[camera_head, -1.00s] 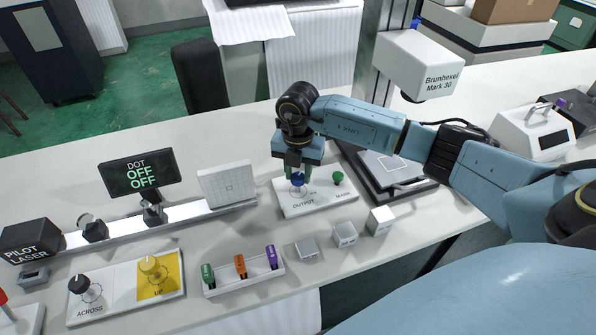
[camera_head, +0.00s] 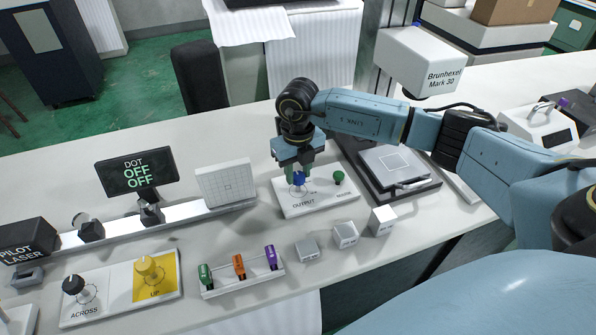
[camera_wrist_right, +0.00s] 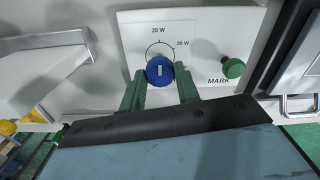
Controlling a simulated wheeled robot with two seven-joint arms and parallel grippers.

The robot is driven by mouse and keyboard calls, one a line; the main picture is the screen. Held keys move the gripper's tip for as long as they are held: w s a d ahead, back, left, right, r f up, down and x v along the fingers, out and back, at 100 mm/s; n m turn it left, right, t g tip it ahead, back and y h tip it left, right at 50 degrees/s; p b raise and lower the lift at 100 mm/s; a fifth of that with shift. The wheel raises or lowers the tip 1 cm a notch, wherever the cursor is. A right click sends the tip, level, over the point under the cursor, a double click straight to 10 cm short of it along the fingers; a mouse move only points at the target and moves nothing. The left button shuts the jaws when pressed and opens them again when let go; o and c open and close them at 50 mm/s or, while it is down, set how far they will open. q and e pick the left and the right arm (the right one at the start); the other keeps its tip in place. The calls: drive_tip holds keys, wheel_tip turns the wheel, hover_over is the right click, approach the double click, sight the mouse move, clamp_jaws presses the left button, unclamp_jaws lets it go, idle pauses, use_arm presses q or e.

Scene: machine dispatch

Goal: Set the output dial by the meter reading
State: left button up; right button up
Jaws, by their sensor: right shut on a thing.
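The blue output dial (camera_head: 299,179) stands on a white panel (camera_head: 320,202) marked OUTPUT, beside a green MARK knob (camera_head: 338,177). My right gripper (camera_head: 300,174) reaches down over the dial. In the right wrist view, its two green fingers are at either side of the dial (camera_wrist_right: 160,72), shut on it. A white line on the dial's face runs nearly upright in that view. A scale arc lies around it, with 20 W above and what looks like 30 W at right. I cannot make out a meter reading. My left gripper is not in view.
A dark display (camera_head: 138,173) reads DOT OFF OFF. A panel with ACROSS and UP knobs (camera_head: 122,289) lies at lower left. A rack of colored tags (camera_head: 243,280) and several pale blocks (camera_head: 345,235) lie in front. The Brunhexel machine (camera_head: 418,62) overhangs at right.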

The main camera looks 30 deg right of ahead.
sight(298, 175)
drive_tip(key=shift+r+n, duration=0.1)
drive_tip(key=shift+n, duration=0.2)
idle(0.4)
drive_tip(key=o, duration=1)
wheel_tip(298, 175, up, 13)
drive_tip(key=shift+r, duration=0.15)
